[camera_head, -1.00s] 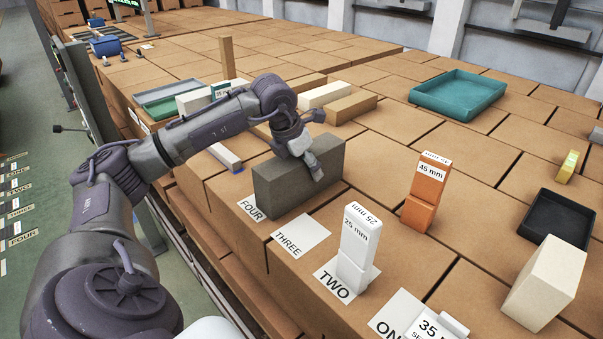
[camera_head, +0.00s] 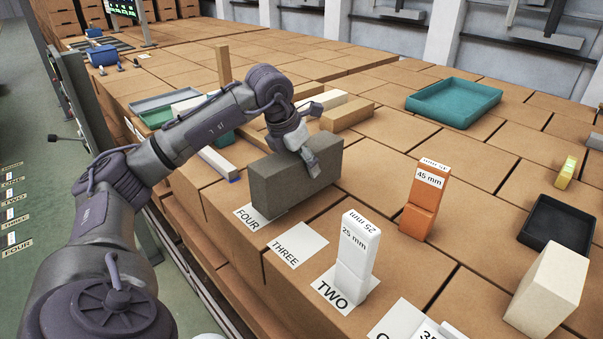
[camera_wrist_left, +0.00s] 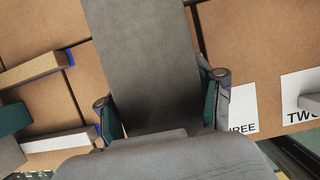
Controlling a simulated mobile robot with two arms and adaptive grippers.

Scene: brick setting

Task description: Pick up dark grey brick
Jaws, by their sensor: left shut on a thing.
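The dark grey brick (camera_head: 285,182) stands on its long edge at the front left of the brown block surface, just behind the FOUR label. It also fills the middle of the left wrist view (camera_wrist_left: 143,50). My left gripper (camera_head: 312,165) reaches over it from the left and is shut on it, with a finger against its near face. In the left wrist view, the gripper's fingers (camera_wrist_left: 165,108) sit on either side of the brick. Whether the brick's underside touches the surface I cannot tell.
A white 25 mm block (camera_head: 357,258) and an orange 45 mm block (camera_head: 424,200) stand to the right. A teal tray (camera_head: 455,99), a black tray (camera_head: 557,224) and a cream block (camera_head: 548,290) lie farther right. Several long bricks lie behind. The THREE label (camera_head: 298,244) is clear.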

